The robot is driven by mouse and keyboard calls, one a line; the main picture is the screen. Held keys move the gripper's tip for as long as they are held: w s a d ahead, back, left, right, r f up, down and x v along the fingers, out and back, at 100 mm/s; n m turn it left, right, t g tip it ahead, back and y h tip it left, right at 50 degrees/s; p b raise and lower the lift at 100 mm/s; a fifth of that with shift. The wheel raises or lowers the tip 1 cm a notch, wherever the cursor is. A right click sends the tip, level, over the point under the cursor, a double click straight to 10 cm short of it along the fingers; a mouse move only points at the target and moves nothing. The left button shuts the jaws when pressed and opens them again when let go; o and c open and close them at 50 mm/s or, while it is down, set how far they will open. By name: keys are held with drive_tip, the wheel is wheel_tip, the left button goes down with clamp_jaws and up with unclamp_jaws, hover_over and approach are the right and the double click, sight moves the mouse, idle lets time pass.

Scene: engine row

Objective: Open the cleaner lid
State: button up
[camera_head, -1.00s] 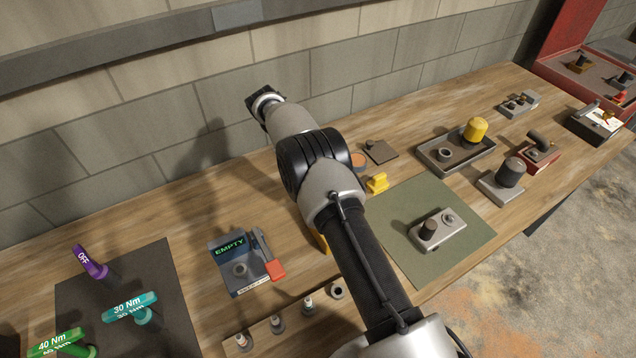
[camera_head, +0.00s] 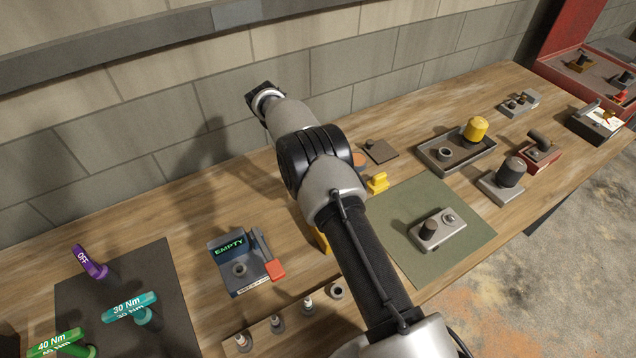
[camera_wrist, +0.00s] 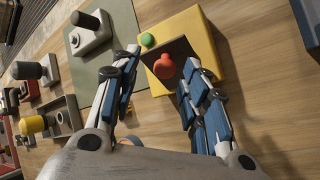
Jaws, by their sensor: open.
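A yellow box (camera_wrist: 210,35), which looks like the cleaner, shows in the wrist view. It has a dark recess or panel (camera_wrist: 180,47), a red knob (camera_wrist: 164,67) and a small green knob (camera_wrist: 148,40). I cannot tell which part is the lid. My gripper (camera_wrist: 158,75) is open, with its fingers on either side of the red knob in the picture. The right finger looks nearer to it; contact cannot be told. In the head view my arm covers most of the yellow box, and my gripper is hidden.
A green mat (camera_head: 468,238) holds a metal part (camera_head: 438,232). A grey station marked EMPTY (camera_head: 235,285) and a row of small plugs stand left of my arm. A dark tray (camera_head: 430,165) with a yellow-capped part stands at the right. A block wall runs along the back.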

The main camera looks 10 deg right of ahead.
wheel_tip(320, 180, up, 9)
idle(0.3)
